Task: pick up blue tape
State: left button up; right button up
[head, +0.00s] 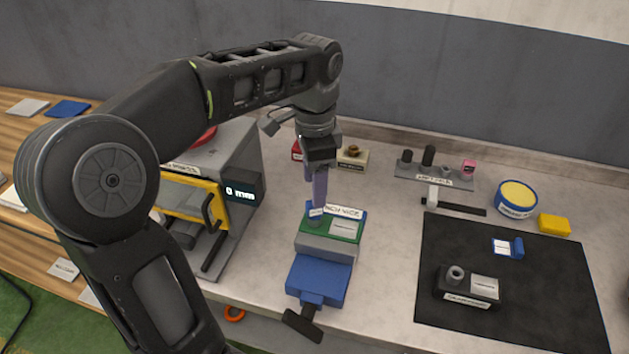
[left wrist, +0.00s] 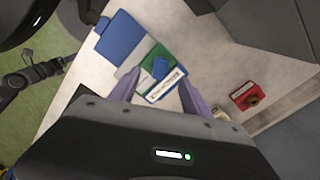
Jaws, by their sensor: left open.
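My left gripper (head: 317,200) points down over the bench vice (head: 327,246), its fingertips close to a small blue piece (head: 313,216) with a white label. In the left wrist view my left gripper (left wrist: 157,88) is open, and the blue piece (left wrist: 160,68) shows on the vice's green part between and just beyond the fingers. Whether the fingers touch it I cannot tell. Another small blue piece (head: 518,247) with a white label lies on the black mat at the right. Which of the two is the blue tape I cannot tell. My right gripper is not in view.
A grey machine (head: 235,160) with a yellow-framed door stands left of the vice. The black mat (head: 450,325) holds a small labelled block (head: 466,289). A blue-and-yellow round tub (head: 516,200) and a yellow block (head: 554,224) stand behind it. Bare bench lies between vice and mat.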

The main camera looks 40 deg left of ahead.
aim_at(514, 250)
jog(key=k, duration=1)
